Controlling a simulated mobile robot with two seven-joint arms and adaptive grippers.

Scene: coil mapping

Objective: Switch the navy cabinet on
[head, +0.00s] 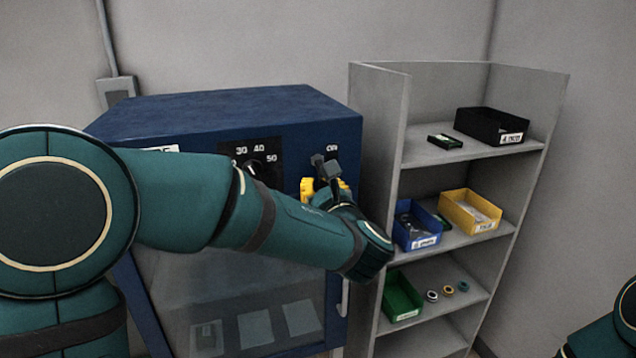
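The navy cabinet (230,108) stands against the wall at the left, with a glass front door and a dark dial panel (258,150) marked 30, 40, 50. A yellow switch part (308,187) shows on its upper right front, below a label that seems to read "ON". My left gripper (322,163) is at this yellow part, in front of the cabinet. My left arm crosses the cabinet front and hides much of it. Whether the fingers touch the yellow part, and how far apart they are, I cannot tell. Only a piece of my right arm shows at the lower right edge; its gripper is out of view.
A grey shelf unit (378,150) stands close on the cabinet's right. It holds a black bin (491,127), a blue bin (416,226), a yellow bin (470,211), a green bin (402,298) and small rings (448,289). A grey wall box (117,90) is behind the cabinet.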

